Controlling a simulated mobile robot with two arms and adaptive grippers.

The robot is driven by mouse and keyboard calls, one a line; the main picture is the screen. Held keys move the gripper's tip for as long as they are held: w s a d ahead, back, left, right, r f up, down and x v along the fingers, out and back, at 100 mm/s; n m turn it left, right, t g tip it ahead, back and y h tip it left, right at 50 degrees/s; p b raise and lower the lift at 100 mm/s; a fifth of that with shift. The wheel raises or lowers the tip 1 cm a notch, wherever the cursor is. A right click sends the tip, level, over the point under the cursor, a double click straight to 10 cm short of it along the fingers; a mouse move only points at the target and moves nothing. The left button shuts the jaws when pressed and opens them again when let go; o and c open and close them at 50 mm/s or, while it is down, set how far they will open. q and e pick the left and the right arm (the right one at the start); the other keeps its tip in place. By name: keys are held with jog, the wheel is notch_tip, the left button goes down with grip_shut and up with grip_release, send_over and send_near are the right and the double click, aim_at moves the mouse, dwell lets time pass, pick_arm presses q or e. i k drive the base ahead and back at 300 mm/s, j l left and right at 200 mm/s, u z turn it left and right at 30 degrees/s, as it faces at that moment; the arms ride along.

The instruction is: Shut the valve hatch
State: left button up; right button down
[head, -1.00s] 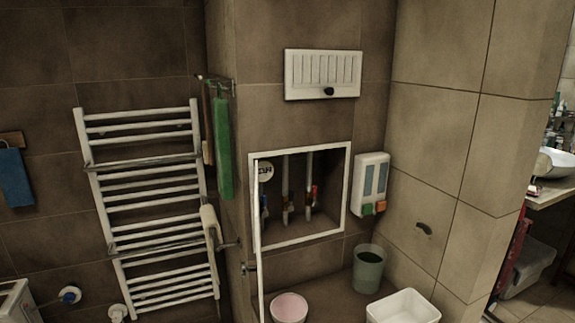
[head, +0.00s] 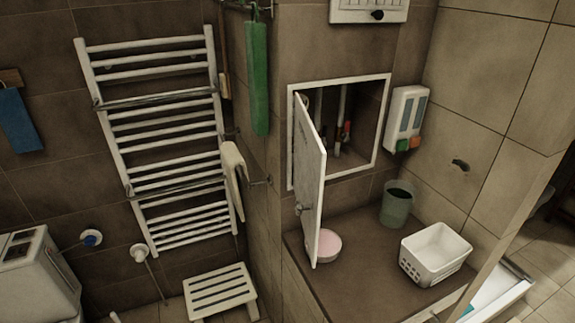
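The valve hatch door (head: 309,178) is white and stands open, swung out toward me from the left side of its white wall frame (head: 381,123). A small handle (head: 300,209) shows on the door's left-facing side. Inside the recess (head: 362,122) there are pipes and a red-handled valve (head: 347,128); the door hides the left part of the recess. Neither of my grippers is in the head view.
A dark ledge (head: 366,290) lies below the hatch. On it are a pink bowl (head: 329,244) close to the door's bottom, a grey-green bucket (head: 396,204) and a white basket (head: 436,255). A slatted stool (head: 220,291) stands left of the ledge. A towel rail (head: 165,140) hangs further left.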

aim_at(309, 164)
jog(key=j+z, duration=0.3)
jog(key=j, duration=0.45)
jog(key=j+z, duration=0.25)
jog(key=j, duration=0.5)
jog(key=i, duration=0.05)
